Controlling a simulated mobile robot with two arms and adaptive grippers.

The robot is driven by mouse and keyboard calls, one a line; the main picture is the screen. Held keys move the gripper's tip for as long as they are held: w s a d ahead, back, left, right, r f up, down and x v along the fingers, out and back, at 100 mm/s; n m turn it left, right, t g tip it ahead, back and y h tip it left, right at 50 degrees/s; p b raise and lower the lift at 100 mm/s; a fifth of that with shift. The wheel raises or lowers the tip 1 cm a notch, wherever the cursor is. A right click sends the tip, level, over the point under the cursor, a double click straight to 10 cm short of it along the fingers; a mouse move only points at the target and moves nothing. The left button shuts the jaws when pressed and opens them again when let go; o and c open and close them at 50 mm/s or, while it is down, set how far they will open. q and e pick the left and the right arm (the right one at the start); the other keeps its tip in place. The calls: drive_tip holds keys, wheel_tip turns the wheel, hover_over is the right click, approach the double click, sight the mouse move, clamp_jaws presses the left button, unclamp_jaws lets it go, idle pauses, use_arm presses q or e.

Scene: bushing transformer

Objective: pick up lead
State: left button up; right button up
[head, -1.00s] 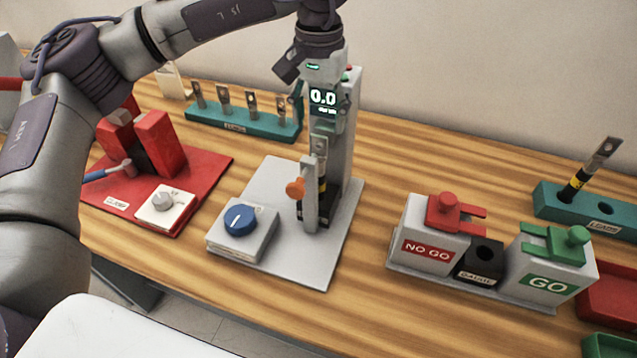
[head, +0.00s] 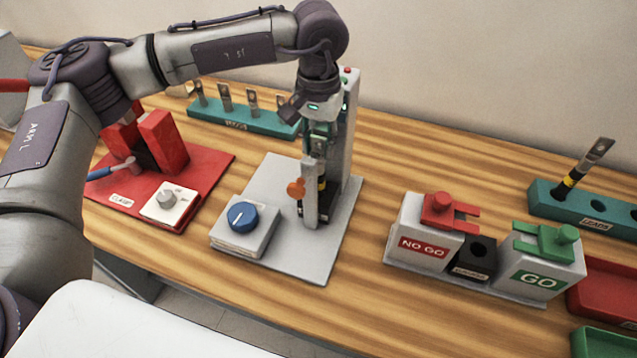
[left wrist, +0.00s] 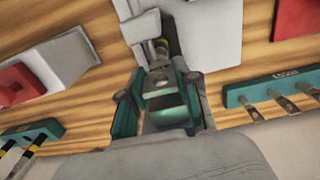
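A lead (head: 322,183) with a dark body, a yellow band and a metal lug stands upright in the grey test stand (head: 338,210), behind its orange-knobbed post. My left gripper (head: 320,143) points down right over the lead's top. In the left wrist view, my left gripper (left wrist: 160,105) has its teal fingers apart, with the lead's metal lug (left wrist: 160,75) between or just beyond them; contact cannot be told. Another lead (head: 583,170) stands tilted in the teal leads rack (head: 545,202) at the right. My right gripper is not in view.
A teal rack (head: 235,122) with several metal lugs stands at the back left. A red clamp fixture (head: 165,150) is left of the stand. The gauge block with NO GO (head: 422,248) and GO (head: 540,278) boxes and a red tray (head: 610,290) are right. Wood between stand and gauge is clear.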

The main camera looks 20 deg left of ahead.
use_arm(q)
clamp_jaws()
drive_tip(key=shift+r, duration=0.15)
drive_tip(key=shift+w+r, duration=0.1)
drive_tip(key=shift+r, duration=0.5)
wheel_tip(320, 180, up, 38)
drive_tip(key=p, duration=1.2)
drive_tip(key=shift+f+p, duration=0.2)
drive_tip(key=shift+p, duration=0.1)
